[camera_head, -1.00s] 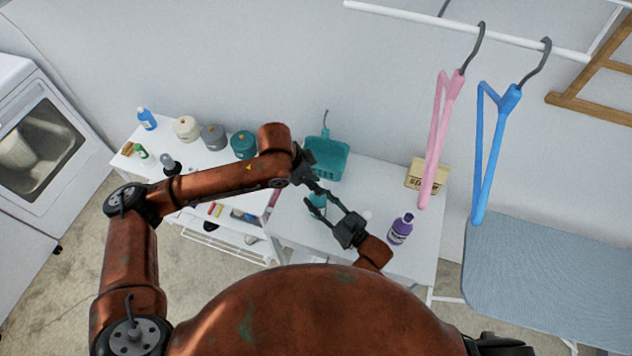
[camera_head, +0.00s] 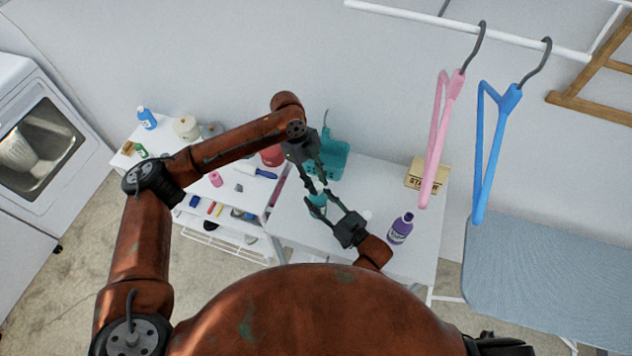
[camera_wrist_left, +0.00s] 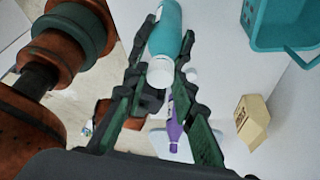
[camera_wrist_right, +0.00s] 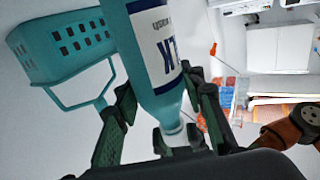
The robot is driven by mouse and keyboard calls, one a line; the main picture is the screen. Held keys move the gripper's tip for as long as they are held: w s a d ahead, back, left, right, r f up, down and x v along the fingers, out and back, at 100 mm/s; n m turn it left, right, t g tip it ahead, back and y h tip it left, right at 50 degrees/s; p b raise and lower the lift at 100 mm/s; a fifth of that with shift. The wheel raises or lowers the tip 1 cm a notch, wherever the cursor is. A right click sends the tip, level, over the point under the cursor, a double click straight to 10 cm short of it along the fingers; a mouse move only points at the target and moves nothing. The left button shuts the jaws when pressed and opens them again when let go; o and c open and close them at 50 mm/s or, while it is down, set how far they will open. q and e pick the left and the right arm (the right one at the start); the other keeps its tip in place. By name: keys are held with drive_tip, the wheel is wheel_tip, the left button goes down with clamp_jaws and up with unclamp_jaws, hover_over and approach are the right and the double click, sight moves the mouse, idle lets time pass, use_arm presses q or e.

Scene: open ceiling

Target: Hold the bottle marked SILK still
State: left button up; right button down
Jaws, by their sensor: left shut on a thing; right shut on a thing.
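The teal bottle marked SILK (camera_head: 316,201) has a white cap and is above the white table (camera_head: 300,240). Its label, partly cut off and ending in LK, shows in the right wrist view (camera_wrist_right: 157,45). My right gripper (camera_head: 326,193) is shut on the bottle, with a finger on each side (camera_wrist_right: 160,100). My left gripper (camera_head: 322,182) is shut on the bottle at its cap end; the bottle's white cap shows between the fingers in the left wrist view (camera_wrist_left: 160,73). The grippers hide part of the bottle in the head view.
A teal basket (camera_head: 335,160) stands behind the grippers. A purple bottle (camera_head: 400,229) and a starch box (camera_head: 427,174) stand at the right of the table. A pink hanger (camera_head: 437,140) and a blue hanger (camera_head: 484,150) hang over the right side. A cart (camera_head: 225,205) with small items is at left.

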use_arm(q)
drive_tip(key=m, duration=0.2)
drive_tip(key=m+g+y, duration=0.1)
drive_tip(key=m, duration=0.1)
drive_tip(key=m+y, duration=0.1)
drive_tip(key=m, duration=0.1)
drive_tip(key=shift+w+d, duration=0.2)
drive_tip(key=shift+d, duration=0.1)
drive_tip(key=m+y, duration=0.1)
drive_tip(key=m, duration=0.2)
drive_tip(key=m+y, duration=0.1)
drive_tip(key=m, duration=0.2)
drive_tip(key=shift+d+m+y, duration=0.15)
drive_tip(key=shift+m+y, duration=0.15)
drive_tip(key=m+y, duration=0.1)
drive_tip(key=m, duration=0.3)
drive_tip(key=shift+s+d, duration=0.1)
drive_tip(key=shift+d, duration=0.05)
drive_tip(key=m+t+y, duration=0.1)
drive_tip(key=m, duration=0.2)
drive_tip(key=m+t+y, duration=0.1)
drive_tip(key=m, duration=0.2)
drive_tip(key=shift+s+m, duration=0.15)
drive_tip(key=shift+m, duration=0.25)
drive_tip(key=o, duration=0.7)
drive_tip(key=shift+o, duration=0.2)
